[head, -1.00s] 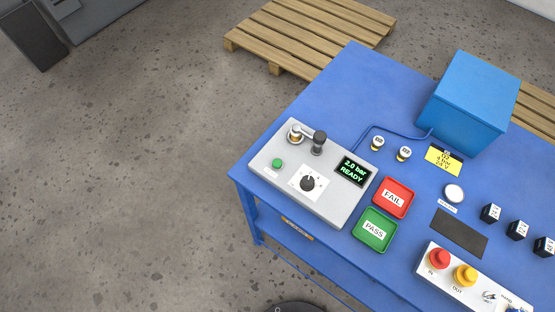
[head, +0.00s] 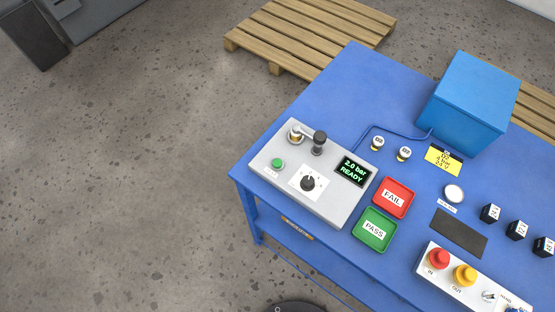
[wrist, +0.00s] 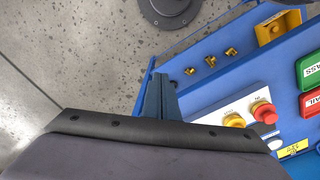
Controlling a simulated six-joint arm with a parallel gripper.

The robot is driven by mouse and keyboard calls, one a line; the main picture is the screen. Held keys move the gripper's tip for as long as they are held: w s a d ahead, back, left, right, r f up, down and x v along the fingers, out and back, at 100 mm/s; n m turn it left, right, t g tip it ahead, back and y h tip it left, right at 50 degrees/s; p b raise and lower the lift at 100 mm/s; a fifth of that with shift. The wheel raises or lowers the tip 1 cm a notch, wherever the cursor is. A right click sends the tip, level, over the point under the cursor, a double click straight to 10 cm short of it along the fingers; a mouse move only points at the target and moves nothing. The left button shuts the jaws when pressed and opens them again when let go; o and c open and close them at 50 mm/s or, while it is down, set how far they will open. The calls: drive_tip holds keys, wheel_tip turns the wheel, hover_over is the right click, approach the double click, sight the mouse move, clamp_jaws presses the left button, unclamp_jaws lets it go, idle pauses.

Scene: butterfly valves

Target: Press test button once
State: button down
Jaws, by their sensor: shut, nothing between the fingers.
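The test unit (head: 313,180) is a grey box at the left end of the blue bench in the head view. A green button (head: 277,163) sits on its top left, with a black knob (head: 308,183) and a clamp lever (head: 318,140) nearby. Its display (head: 351,171) reads "2.0 bar READY". My gripper (wrist: 161,78) shows in the wrist view, shut and empty, over the bench edge near the control panel. It does not clearly show in the head view. The green button is not seen in the wrist view.
A red FAIL tray (head: 394,198) and green PASS tray (head: 374,230) lie right of the unit. A panel with red (head: 438,258) and yellow (head: 465,274) buttons is at front right. Brass fittings (wrist: 210,62) lie by the wrist. A blue box (head: 470,100) stands behind.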

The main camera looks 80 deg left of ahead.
drive_tip(key=w+a+r+n+t+p, duration=0.35)
drive_tip(key=w+a+n, duration=0.6)
drive_tip(key=a, duration=0.35)
drive_tip(key=s+a+r+n+y+p, duration=0.1)
drive_tip(key=a+n+y+p, duration=0.2)
drive_tip(key=a, duration=0.8)
drive_tip(key=s+a+r+n+y+p, duration=0.15)
drive_tip(key=a+n, duration=0.35)
drive_tip(key=a, duration=0.6)
drive_tip(key=s+a+r+n+g+y+p, duration=0.1)
drive_tip(key=s+a+n+g+y, duration=0.15)
drive_tip(key=s+a+n, duration=0.75)
drive_tip(key=s+a+n+g+p, duration=0.1)
drive_tip(key=s+a, duration=0.3)
drive_tip(key=s, duration=0.8)
drive_tip(key=s+a+n+g+y+p, duration=0.1)
drive_tip(key=s+a+n+g, duration=0.2)
drive_tip(key=s, duration=1)
drive_tip(key=shift+s+a+r+g+p, duration=0.3)
drive_tip(key=shift+a+g, duration=0.4)
drive_tip(key=shift+a, duration=0.4)
drive_tip(key=shift+f, duration=0.2)
